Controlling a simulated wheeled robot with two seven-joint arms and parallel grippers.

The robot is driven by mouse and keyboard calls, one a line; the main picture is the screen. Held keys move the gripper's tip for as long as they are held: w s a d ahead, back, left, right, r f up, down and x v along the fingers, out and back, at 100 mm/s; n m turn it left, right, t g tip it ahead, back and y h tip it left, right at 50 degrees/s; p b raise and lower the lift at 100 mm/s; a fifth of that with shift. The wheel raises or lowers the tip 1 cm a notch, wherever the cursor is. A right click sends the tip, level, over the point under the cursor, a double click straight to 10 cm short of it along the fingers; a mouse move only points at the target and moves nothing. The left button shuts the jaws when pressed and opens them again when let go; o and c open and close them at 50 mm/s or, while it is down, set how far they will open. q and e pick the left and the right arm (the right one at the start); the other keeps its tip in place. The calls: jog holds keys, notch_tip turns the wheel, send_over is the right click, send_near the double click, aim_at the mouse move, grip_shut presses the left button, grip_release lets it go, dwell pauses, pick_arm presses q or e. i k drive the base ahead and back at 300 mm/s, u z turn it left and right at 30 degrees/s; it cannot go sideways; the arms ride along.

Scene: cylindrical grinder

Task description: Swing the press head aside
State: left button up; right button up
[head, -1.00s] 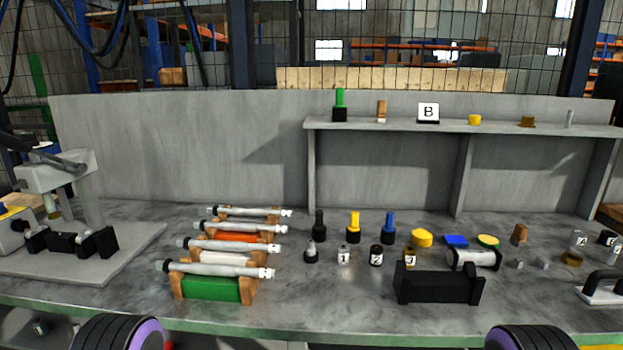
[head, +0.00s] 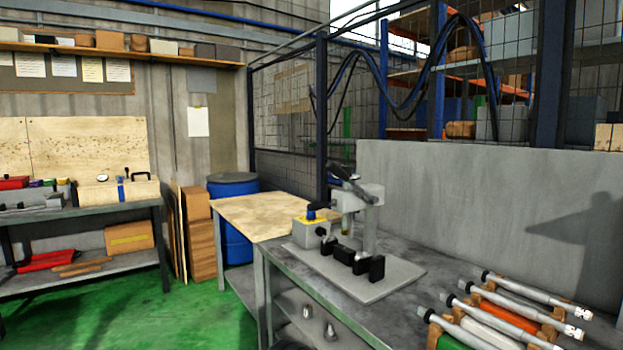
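The press (head: 358,215) stands on a light grey base plate (head: 395,283) at the left end of the grey workbench. Its head (head: 352,196) is a pale grey block on an upright column, with a dark lever (head: 350,182) on top. Black blocks (head: 350,255) sit on the plate in front of the column. A grey box with a yellow top and a blue knob (head: 311,210) stands at the plate's left side. Neither of my grippers shows in the head view.
Several grey shafts (head: 510,318) rest on coloured holders to the right of the press. A wooden-topped table (head: 262,212) adjoins the bench behind left, with a blue barrel (head: 233,187) beyond. Green floor (head: 125,318) is open at left, before another bench (head: 75,213).

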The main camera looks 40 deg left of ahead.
aim_at(344, 201)
jog(key=z, duration=0.05)
jog(key=k, duration=0.4)
jog(key=u, duration=0.9)
jog(key=k, duration=0.6)
jog(key=u, duration=0.7)
jog(key=i, duration=2.05)
jog(key=z, duration=0.9)
jog(key=i, duration=0.75)
jog(key=z, duration=0.65)
